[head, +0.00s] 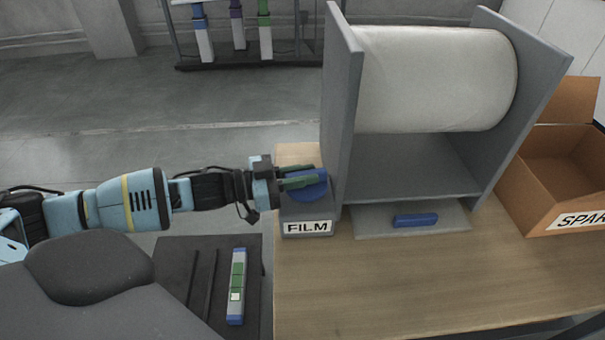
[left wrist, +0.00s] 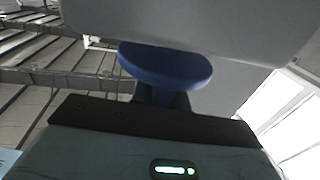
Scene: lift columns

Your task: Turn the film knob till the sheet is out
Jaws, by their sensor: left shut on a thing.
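The blue film knob (head: 309,187) sits on a grey block (head: 306,227) with a white FILM label, at the left side of the film stand (head: 342,110). My left gripper (head: 300,180) comes in from the left and its green fingers are shut on the knob. In the left wrist view the knob (left wrist: 166,66) shows between the fingers, with the grey stand behind it. The white film roll (head: 435,80) hangs between two grey side panels. No loose sheet shows hanging from it. My right gripper is not in view.
A grey plate (head: 375,222) with a blue bar (head: 416,220) lies in front of the stand. An open cardboard box (head: 545,165), labelled SPAR in part, stands at the right. The front of the wooden table (head: 400,290) is clear. A rack stands at the back.

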